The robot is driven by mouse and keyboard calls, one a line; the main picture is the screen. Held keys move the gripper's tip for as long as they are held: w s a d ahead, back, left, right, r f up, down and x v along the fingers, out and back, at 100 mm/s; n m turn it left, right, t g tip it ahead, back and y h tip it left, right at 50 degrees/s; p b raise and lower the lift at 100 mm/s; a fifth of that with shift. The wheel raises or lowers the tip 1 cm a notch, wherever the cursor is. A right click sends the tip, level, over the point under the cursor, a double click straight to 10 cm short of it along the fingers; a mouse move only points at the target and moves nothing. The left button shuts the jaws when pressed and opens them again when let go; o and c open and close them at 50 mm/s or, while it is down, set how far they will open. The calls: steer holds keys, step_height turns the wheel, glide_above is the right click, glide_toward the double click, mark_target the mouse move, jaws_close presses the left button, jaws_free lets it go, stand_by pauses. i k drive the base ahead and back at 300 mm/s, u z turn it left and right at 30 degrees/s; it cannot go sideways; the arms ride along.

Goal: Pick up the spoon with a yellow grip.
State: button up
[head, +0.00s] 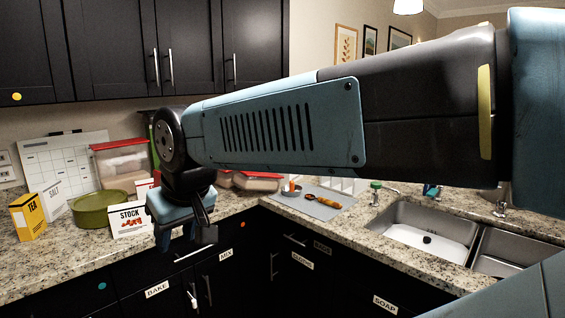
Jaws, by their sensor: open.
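A small utensil with a yellow-orange grip (328,202) lies on a grey mat (318,211) on the counter, left of the sink. It looks like the spoon, but it is too small to make out its bowl clearly. My gripper (178,232) points down at the counter's front edge, well to the left of the utensil and apart from it. Its jaws are open, and I see nothing between them.
A stock box (129,221), a green pot (100,209), a tea box (27,218) and a salt box (54,201) stand at the left. The sink (428,236) is at the right. My arm hides part of the back counter.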

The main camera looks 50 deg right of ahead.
mark_target(326, 201)
steer(key=u, duration=0.05)
steer(key=i, duration=1.2)
steer(key=z, duration=2.7)
steer(key=i, duration=0.55)
steer(key=u, duration=0.05)
steer(key=k, duration=0.6)
steer(key=z, duration=0.1)
